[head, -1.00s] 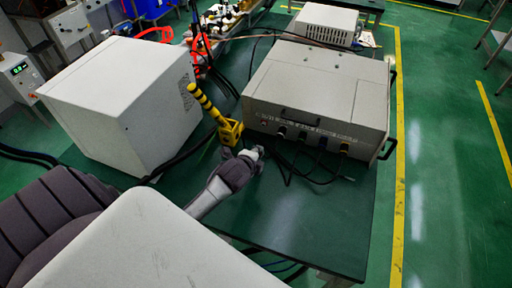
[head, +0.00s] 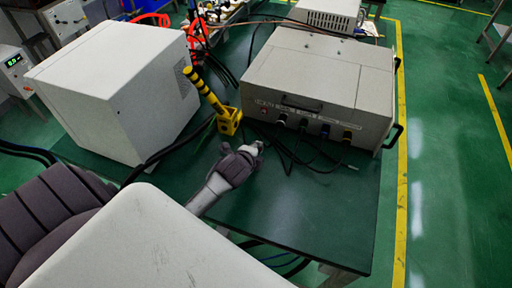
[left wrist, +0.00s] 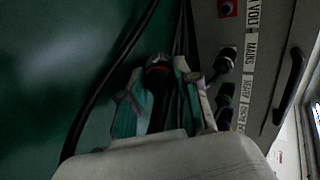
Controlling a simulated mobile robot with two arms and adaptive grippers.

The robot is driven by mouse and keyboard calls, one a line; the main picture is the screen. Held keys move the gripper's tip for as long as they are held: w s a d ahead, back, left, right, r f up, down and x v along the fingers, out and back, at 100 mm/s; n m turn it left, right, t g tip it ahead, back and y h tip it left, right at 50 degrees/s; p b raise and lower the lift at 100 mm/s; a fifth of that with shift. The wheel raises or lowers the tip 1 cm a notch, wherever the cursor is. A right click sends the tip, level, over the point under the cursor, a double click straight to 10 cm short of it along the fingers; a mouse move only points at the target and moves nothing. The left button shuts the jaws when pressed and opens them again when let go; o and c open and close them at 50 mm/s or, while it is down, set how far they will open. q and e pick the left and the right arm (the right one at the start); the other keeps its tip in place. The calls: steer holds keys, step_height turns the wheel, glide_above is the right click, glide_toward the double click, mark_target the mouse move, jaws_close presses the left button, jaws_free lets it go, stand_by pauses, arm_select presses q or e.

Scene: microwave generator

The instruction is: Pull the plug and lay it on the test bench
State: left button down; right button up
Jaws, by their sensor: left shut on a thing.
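My left gripper (head: 255,148) is over the dark green test bench (head: 300,215), in front of the grey generator box (head: 320,75). In the left wrist view its fingers (left wrist: 163,95) close around a dark plug (left wrist: 157,70) with a reddish ring at its end. The plug looks apart from the generator's front panel, which shows at the right of that view. The plug is hidden by the gripper in the head view. I cannot tell the exact gap between plug and bench. My right gripper is not in view.
Several cables with dark connectors (left wrist: 225,64) run from the generator's front panel. A yellow-and-black handled fixture (head: 228,120) stands left of my gripper. A white box (head: 120,85) stands at the bench's left. The front right of the bench is bare.

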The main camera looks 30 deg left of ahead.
arm_select(q)
steer(key=c, duration=0.9)
jaws_free()
steer(key=shift+o, duration=0.8)
steer(key=shift+s, duration=0.1)
steer(key=v, duration=1.2)
steer(key=shift+d, duration=0.1)
